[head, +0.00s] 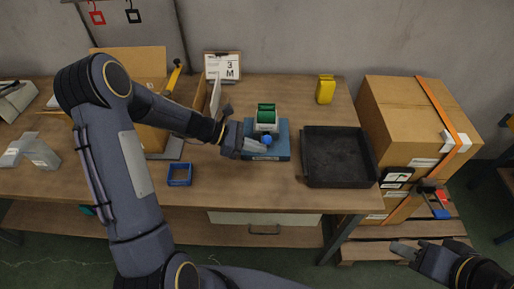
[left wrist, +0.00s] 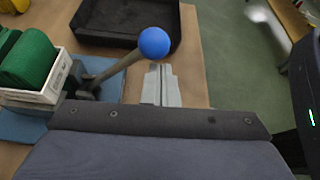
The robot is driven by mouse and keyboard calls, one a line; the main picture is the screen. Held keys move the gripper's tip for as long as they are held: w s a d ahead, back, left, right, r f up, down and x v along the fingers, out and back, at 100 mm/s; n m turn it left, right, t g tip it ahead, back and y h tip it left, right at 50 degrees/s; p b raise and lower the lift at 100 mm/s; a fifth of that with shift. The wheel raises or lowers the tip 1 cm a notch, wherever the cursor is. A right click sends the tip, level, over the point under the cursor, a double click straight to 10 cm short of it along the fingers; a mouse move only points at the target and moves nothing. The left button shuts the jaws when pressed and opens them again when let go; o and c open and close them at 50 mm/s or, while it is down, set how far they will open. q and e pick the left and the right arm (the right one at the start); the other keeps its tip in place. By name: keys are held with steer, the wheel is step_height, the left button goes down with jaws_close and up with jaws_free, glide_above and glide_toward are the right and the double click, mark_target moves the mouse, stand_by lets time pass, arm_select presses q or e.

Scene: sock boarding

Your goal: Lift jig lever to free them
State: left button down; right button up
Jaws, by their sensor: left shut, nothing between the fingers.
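The jig has a blue base (head: 282,145) on the table and a white holder (head: 265,127). Green folded socks (head: 266,111) stand in the holder; they also show at the left edge of the left wrist view (left wrist: 30,60). The jig lever (left wrist: 118,71) is a grey rod with a blue ball knob (left wrist: 154,43), which also shows in the head view (head: 266,139). My left gripper (head: 262,148) is shut and empty, close beside the knob; contact cannot be told. My right gripper (head: 405,250) is at the lower right, away from the table, with its fingers apart and empty.
A black tray (head: 339,182) lies right of the jig. A small blue open box (head: 180,175) is to the left. A yellow object (head: 326,89) and a clipboard (head: 222,67) stand at the back. Cartons (head: 410,115) are stacked on a pallet at the right.

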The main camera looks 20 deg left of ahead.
arm_select(q)
steer(key=shift+w+a+r, duration=0.1)
steer(key=shift+w+r, duration=0.3)
arm_select(e)
steer(key=shift+r, duration=0.3)
arm_select(q)
steer(key=shift+r, duration=0.15)
arm_select(e)
steer(key=shift+r, duration=0.1)
